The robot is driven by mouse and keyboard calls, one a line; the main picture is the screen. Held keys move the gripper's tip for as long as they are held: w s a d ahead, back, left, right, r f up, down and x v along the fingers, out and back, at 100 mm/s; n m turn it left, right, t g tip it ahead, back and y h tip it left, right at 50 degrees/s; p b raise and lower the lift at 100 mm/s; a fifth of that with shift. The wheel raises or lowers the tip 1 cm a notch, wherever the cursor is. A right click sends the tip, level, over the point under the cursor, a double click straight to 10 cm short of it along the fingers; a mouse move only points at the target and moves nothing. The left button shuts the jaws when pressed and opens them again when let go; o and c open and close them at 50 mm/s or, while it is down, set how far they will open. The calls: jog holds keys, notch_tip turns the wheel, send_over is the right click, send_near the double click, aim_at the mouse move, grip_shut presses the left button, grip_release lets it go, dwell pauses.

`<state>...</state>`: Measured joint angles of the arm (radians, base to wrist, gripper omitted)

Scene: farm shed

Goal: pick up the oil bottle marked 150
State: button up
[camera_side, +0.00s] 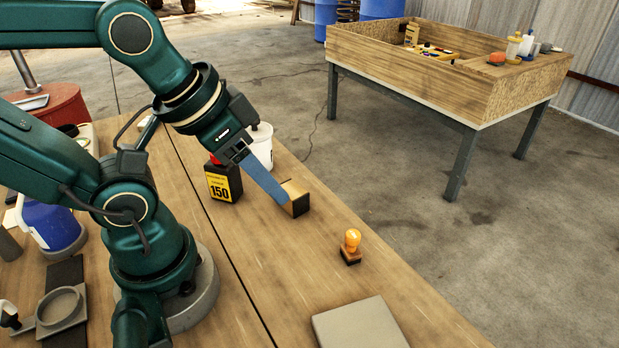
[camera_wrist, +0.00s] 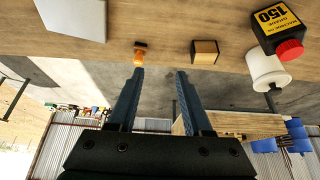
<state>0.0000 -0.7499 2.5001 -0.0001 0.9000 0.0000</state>
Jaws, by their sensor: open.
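The oil bottle marked 150 (camera_side: 223,182) stands upright on the wooden bench. It is black with a yellow label and a red cap, and in the side view it is just left of my gripper (camera_side: 282,196). The bottle also shows at the upper right of the wrist view (camera_wrist: 275,20), upside down there, with its red cap (camera_wrist: 290,50) visible. In the wrist view my gripper (camera_wrist: 160,75) has two blue fingers spread apart with nothing between them. The bottle lies well to the right of both fingers there.
A small wooden block (camera_side: 298,205) sits by the fingertips in the side view. A white tub (camera_side: 261,146) stands behind the bottle. An orange-topped stamp (camera_side: 351,246) and a grey slab (camera_side: 360,325) are nearer the front. Bench between the block and stamp is clear.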

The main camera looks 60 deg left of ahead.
jog(key=o, duration=0.4)
jog(key=shift+o, duration=0.2)
jog(key=m+g+y, duration=0.9)
jog(key=m+y, duration=0.1)
jog(key=y, duration=0.3)
send_over(223, 175)
jog(key=s+d, duration=0.3)
notch_tip(223, 175, down, 5)
jog(key=shift+w+a+f+m+t+y, duration=0.6)
jog(key=shift+a+m+t+y, duration=0.3)
jog(key=shift+m, duration=0.65)
jog(key=shift+w+a+f+m+t+y, duration=0.55)
jog(key=shift+a+m+t+y, duration=0.35)
jog(key=shift+m, duration=0.6)
jog(key=shift+w+a+f+m+t+y, duration=0.5)
jog(key=shift+w+a+m+t+y, duration=0.4)
jog(key=shift+m, duration=0.65)
